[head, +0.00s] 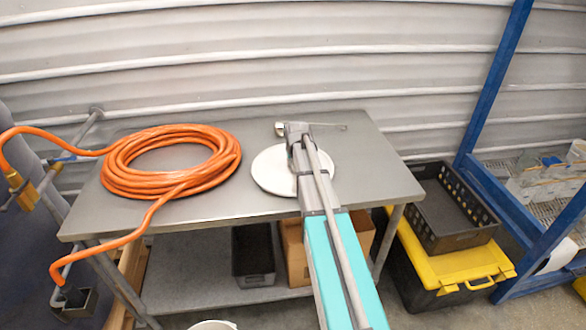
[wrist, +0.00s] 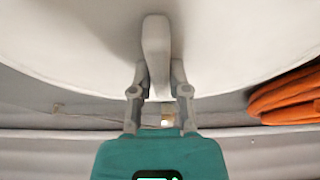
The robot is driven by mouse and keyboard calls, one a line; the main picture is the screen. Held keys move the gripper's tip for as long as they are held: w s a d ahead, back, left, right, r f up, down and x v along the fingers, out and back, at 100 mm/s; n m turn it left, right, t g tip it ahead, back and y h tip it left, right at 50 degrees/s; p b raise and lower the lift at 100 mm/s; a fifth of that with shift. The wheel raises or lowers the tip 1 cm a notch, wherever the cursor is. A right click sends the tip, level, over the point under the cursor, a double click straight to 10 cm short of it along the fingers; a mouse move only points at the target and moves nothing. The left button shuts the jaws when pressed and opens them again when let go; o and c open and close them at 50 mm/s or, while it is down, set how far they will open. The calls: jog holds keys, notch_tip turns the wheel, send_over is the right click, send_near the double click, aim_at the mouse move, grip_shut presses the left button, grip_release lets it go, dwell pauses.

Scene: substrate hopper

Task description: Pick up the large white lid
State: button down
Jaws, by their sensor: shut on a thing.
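The large white lid (head: 270,171) is a round white disc at the middle of the metal table (head: 230,208) in the head view, partly hidden by my arm. In the wrist view the lid (wrist: 70,45) fills the top of the picture, with a raised bar handle (wrist: 156,50) across its middle. My gripper (wrist: 158,80) is shut on the near end of this handle, one finger on each side. In the head view my arm hides the fingers. I cannot tell whether the lid rests on the table or is slightly raised.
A coiled orange hose (head: 170,162) lies on the table's left part and hangs over its edge. A black crate (head: 440,205) sits on a yellow-lidded box (head: 455,268) at right. A blue frame (head: 495,85) stands beyond. The table's right end is clear.

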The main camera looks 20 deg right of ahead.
jog(key=shift+r, duration=0.1)
dwell(0.4)
notch_tip(320, 180, up, 2)
jog(key=p, duration=0.3)
jog(key=shift+r, duration=0.2)
jog(key=s+a+r+p, duration=0.6)
jog(key=s+r+p, duration=0.4)
jog(key=s, duration=0.2)
jog(key=shift+s+r, duration=0.15)
jog(key=shift+s, duration=0.05)
jog(key=shift+a, duration=0.1)
notch_tip(320, 180, down, 3)
jog(key=shift+r+b, duration=0.2)
jog(key=shift+b, duration=1)
